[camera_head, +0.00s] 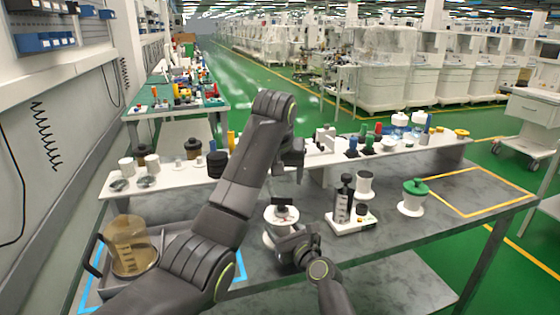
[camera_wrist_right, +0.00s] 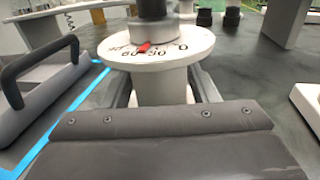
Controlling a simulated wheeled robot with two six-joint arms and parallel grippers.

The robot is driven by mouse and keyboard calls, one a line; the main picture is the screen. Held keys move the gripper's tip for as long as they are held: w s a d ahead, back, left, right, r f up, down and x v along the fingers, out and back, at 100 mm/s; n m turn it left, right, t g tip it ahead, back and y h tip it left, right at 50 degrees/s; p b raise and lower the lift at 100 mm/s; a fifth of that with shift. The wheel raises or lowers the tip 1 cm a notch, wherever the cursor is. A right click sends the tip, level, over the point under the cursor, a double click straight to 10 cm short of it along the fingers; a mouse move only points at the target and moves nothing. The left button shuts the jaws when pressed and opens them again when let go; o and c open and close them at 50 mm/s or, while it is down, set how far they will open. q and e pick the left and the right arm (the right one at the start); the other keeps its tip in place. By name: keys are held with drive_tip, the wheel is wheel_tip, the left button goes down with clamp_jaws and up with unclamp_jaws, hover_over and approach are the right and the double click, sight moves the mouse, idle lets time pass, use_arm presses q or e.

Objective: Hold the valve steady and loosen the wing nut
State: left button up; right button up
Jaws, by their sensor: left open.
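The valve (camera_head: 276,216) stands on the grey table, with a white body, a wide white disc and a dark top. In the right wrist view the disc (camera_wrist_right: 165,45) carries a printed scale and a red pointer, with a grey and dark stem (camera_wrist_right: 152,10) above. My right gripper (camera_head: 291,245) is low at the valve's near side. Its fingers lie on both sides of the white body below the disc, seemingly closed on it. My left gripper (camera_head: 291,170) is open and empty, above the valve and pointing down. I cannot make out the wing nut's wings.
A white block with a dark bottle (camera_head: 342,205) stands right of the valve, then a green-lidded white pot (camera_head: 412,197). A tray with an amber jar (camera_head: 130,245) is at left. A raised white shelf (camera_head: 400,147) with small parts runs behind.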

drive_tip(key=o, duration=0.3)
drive_tip(key=shift+w+r, duration=0.1)
drive_tip(key=shift+r, duration=0.15)
